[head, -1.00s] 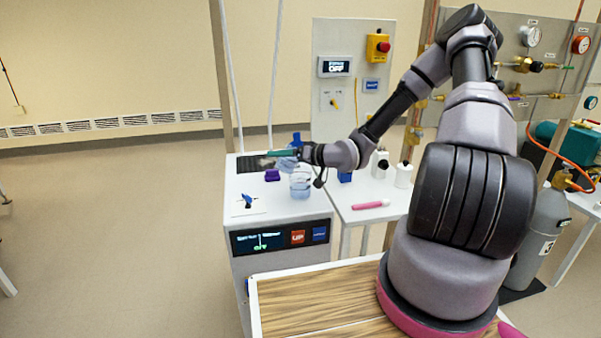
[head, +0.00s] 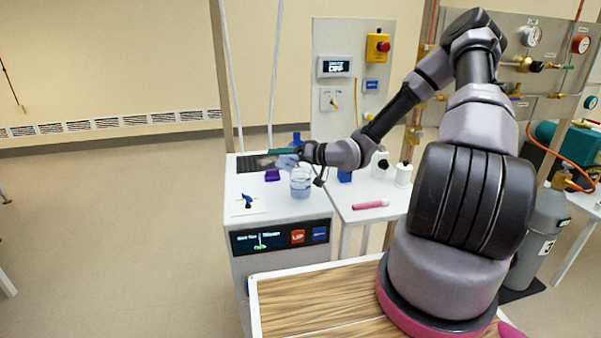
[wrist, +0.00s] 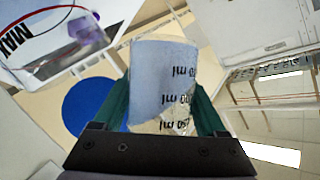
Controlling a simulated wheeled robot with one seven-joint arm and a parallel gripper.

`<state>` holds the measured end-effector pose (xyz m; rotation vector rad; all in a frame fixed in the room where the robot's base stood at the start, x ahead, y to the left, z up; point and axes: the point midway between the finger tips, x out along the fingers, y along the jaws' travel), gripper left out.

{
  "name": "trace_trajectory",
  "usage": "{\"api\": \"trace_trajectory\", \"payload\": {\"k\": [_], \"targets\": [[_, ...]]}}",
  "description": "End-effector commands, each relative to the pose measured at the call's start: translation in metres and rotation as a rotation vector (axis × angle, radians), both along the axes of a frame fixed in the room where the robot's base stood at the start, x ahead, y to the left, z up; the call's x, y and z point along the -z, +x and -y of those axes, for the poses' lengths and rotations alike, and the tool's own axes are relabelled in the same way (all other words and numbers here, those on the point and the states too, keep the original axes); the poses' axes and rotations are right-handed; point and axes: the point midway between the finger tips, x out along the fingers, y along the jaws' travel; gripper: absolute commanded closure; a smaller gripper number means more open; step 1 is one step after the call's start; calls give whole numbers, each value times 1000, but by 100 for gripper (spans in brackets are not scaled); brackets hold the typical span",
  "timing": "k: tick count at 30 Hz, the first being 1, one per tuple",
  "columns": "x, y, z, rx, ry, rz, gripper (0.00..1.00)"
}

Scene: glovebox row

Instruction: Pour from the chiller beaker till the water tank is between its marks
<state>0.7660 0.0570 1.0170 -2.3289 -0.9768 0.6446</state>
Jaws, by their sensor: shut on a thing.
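My gripper (wrist: 160,115) has its green fingers either side of a clear beaker (wrist: 165,75) with printed ml marks and pale blue liquid. The liquid's edge lies at a slant to the marks, so the beaker is tilted. In the head view, the beaker (head: 287,161) is small and partly hidden by my gripper. It is above and slightly left of a clear cylindrical water tank (head: 300,187) on the white chiller. The tank holds bluish water; its level against its marks is too small to read. In the wrist view, a red line and "MAX" (wrist: 17,38) show at upper left.
The chiller (head: 275,215) has a front display (head: 260,241) and a red UP button (head: 298,237).

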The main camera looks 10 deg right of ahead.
Motion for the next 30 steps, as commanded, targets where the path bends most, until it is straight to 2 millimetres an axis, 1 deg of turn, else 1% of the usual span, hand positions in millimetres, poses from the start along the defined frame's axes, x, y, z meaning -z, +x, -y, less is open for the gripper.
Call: {"api": "trace_trajectory", "payload": {"k": [30], "targets": [[-4,1,2,1,58,-34,90]]}}
